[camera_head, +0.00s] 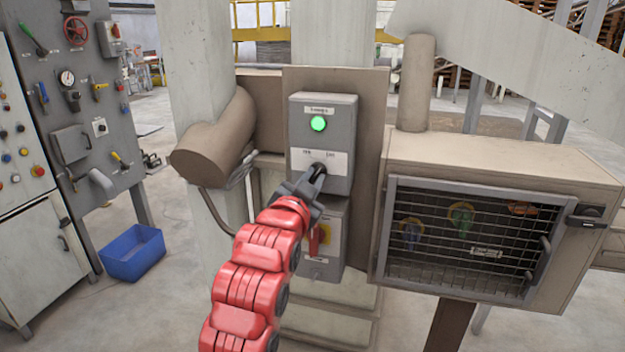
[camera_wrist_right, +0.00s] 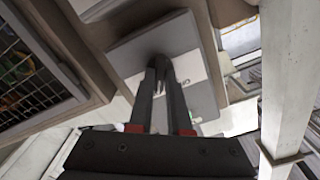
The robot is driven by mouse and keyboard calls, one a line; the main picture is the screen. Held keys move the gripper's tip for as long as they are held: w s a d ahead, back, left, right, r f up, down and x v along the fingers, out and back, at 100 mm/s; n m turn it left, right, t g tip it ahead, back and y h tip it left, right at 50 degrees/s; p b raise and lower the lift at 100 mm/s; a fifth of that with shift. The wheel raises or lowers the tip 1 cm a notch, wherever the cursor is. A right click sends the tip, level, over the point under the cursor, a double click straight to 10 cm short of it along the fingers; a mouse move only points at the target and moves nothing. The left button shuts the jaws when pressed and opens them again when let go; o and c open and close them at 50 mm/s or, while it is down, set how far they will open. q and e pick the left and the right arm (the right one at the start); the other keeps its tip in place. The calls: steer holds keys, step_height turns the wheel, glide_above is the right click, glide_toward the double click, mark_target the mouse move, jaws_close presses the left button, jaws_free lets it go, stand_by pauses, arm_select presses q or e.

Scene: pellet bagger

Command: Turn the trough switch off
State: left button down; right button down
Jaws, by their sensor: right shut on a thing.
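The trough switch box (camera_head: 340,108) is a grey box on a brown panel, with a lit green lamp (camera_head: 318,123) under a small label. A white label plate (camera_head: 334,158) with two position words sits lower on its face. My right gripper (camera_head: 318,170) reaches up to the black switch knob on that plate and is shut on it. The knob is mostly hidden by the fingers. In the right wrist view my fingers (camera_wrist_right: 162,75) close on the dark knob (camera_wrist_right: 158,60) against the grey box face (camera_wrist_right: 200,60). My left gripper is not in view.
A beige cabinet with a mesh door (camera_head: 470,240) stands at the right.

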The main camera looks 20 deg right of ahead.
stand_by(0.3)
steer(key=n, duration=0.3)
steer(key=n+p, duration=0.1)
steer(key=n, duration=0.1)
steer(key=shift+r+n, duration=0.15)
steer(key=shift+n, duration=0.25)
steer(key=n+p, duration=0.3)
steer(key=n, duration=0.1)
steer(key=shift+n, duration=0.3)
steer(key=shift+a+n+p, duration=0.1)
steer(key=shift+n+p, duration=0.3)
steer(key=shift+n, duration=0.4)
steer(key=c, duration=0.9)
jaws_free()
steer(key=shift+o, duration=0.2)
